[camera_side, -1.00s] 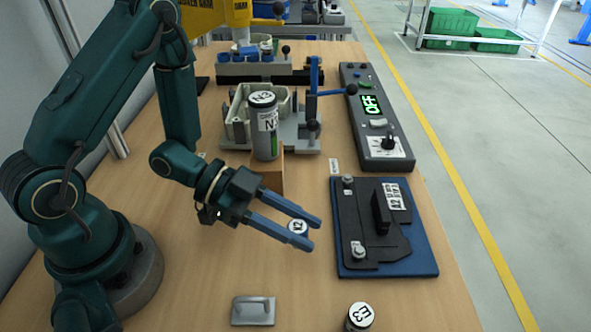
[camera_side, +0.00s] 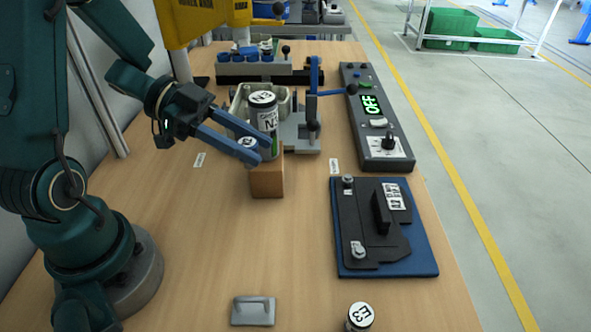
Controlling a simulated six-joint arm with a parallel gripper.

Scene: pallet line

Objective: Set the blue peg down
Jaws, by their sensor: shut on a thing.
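The fingertips are just in front of and left of the tall N3 canister (camera_side: 264,113), which stands on a wooden block (camera_side: 267,182). I cannot tell whether the peg or the fingers touch the canister.
A blue plate (camera_side: 385,270) with a black fixture lies at the right. A grey handled plate (camera_side: 253,311) and the E3 canister (camera_side: 360,317) are at the front. A control box (camera_side: 382,155) reads OFF.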

